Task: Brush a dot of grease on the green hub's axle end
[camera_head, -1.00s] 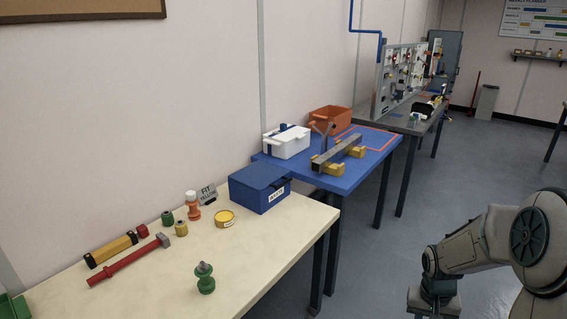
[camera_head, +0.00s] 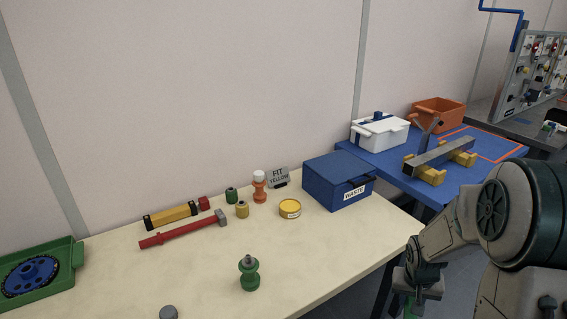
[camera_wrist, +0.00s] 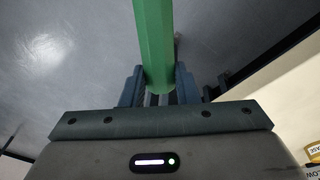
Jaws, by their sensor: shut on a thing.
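The green hub (camera_head: 249,276) stands upright near the front of the cream table, with its grey axle end (camera_head: 248,259) pointing up. My gripper (camera_wrist: 158,88) is shut on a green handle (camera_wrist: 153,35), seen in the wrist view. The far end of the handle is out of frame, so I cannot see a brush tip. In the head view my gripper (camera_head: 418,285) is past the table's right edge, well apart from the hub. A round yellow tin (camera_head: 289,209) with a label sits behind the hub to the right; its contents are not visible.
A red hammer (camera_head: 180,233) and yellow bar (camera_head: 172,216) lie left. A green tray (camera_head: 68,256) holds a blue disc. The table around the hub is clear.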

